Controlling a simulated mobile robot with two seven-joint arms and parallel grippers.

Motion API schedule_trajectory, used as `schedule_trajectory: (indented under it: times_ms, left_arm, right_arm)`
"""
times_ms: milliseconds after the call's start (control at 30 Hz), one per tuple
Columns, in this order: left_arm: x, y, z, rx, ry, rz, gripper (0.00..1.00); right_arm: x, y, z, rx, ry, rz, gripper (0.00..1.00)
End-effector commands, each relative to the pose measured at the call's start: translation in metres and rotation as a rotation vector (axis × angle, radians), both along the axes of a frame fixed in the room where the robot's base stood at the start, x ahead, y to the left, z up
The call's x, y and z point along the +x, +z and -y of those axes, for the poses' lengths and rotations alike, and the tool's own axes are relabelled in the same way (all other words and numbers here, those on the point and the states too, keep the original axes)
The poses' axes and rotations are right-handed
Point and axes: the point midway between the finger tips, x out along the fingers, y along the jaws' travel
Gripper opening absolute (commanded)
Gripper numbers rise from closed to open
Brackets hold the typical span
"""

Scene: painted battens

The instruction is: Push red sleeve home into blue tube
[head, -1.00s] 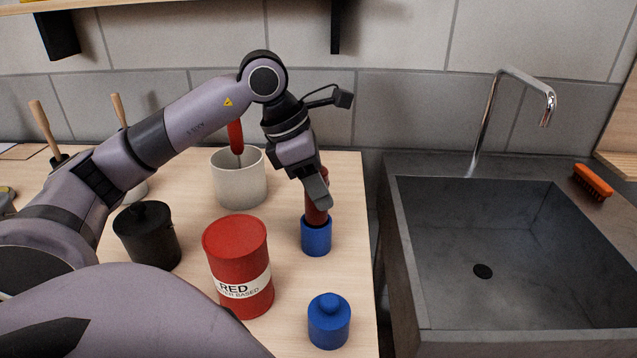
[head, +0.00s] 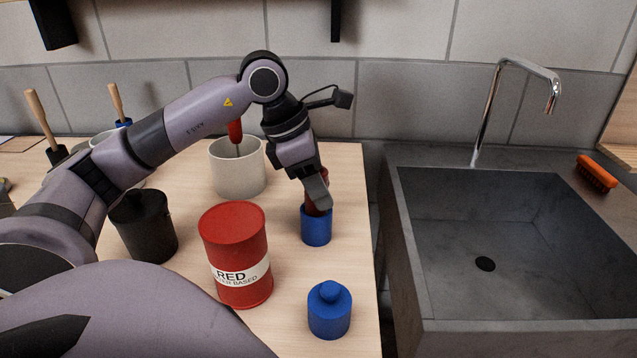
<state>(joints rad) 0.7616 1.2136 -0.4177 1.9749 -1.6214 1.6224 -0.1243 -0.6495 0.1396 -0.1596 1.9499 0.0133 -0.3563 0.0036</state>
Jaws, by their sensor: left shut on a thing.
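The blue tube (head: 316,231) stands upright on the wooden worktop near its right edge. My left gripper (head: 318,191) comes down from above and is shut on the red sleeve. Its fingertips are close to the tube's rim and hide part of the sleeve; I cannot tell whether they touch the rim. How deep the sleeve sits inside is hidden. My right gripper is not in view.
A red paint tin (head: 235,251) and a stepped blue piece (head: 329,312) stand nearer on the worktop. A pale pot (head: 237,172) with a red-handled tool stands behind, a black canister (head: 145,228) at left. The sink (head: 485,215) lies right of the worktop edge.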

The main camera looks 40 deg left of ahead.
Motion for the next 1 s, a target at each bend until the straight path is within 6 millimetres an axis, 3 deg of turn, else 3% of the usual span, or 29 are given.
schedule_trajectory:
  times_ms: [800, 833, 900, 1000]
  left_arm:
    - [0.0, -0.025, 0.001, -0.002, -0.003, -0.004, 0.15]
    - [0.0, -0.024, 0.001, -0.003, -0.003, -0.005, 0.52]
    - [0.0, -0.024, 0.002, -0.003, -0.004, -0.006, 0.74]
    - [0.0, -0.025, 0.002, -0.004, -0.004, -0.007, 0.75]
  right_arm:
    - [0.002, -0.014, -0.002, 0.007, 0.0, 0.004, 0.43]
    - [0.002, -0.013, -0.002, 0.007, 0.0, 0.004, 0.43]
    - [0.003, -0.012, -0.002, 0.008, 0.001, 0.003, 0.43]
    - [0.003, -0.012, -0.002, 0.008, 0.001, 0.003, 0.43]
